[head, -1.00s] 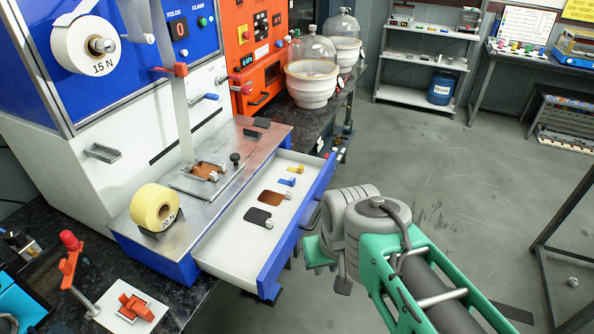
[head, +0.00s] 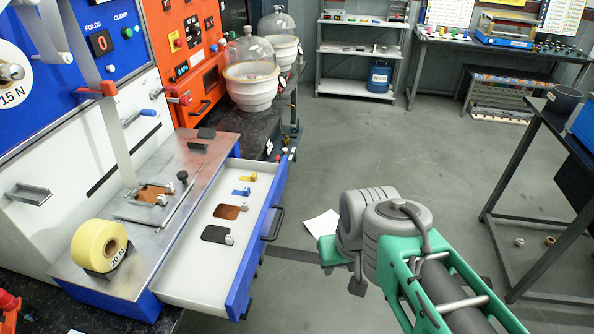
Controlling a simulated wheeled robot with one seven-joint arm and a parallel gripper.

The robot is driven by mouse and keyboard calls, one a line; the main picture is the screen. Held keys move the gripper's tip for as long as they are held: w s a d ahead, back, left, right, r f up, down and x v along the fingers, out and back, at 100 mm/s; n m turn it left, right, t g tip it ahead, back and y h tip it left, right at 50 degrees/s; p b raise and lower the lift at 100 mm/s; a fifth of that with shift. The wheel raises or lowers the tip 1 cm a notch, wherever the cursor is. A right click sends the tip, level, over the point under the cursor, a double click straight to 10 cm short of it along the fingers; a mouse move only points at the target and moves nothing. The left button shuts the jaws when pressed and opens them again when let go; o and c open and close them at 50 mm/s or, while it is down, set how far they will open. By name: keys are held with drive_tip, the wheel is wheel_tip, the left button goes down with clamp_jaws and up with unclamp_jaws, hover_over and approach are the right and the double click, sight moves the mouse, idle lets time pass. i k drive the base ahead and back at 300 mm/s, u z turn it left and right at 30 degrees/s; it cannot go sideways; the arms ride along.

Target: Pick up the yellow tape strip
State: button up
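The yellow tape strip (head: 246,178) is a small flat piece lying at the far end inside the open drawer (head: 190,283), in the head view. A small blue strip (head: 241,192) lies just nearer to me beside it. My gripper (head: 340,265) is to the right of the drawer, out over the floor and apart from the strip. Its fingers are mostly hidden behind my arm's wrist, so its opening does not show clearly.
A copper piece (head: 228,211) and a black piece (head: 214,234) also lie in the drawer. The drawer's blue front with its handle (head: 273,223) stands between my gripper and the strips. A yellow roll (head: 98,246) sits on the metal bench. Grey floor (head: 400,150) is open to the right.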

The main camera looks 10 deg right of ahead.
sight(254, 177)
drive_tip(key=z, duration=0.7)
drive_tip(key=i, duration=1.85)
drive_tip(key=u, duration=4.55)
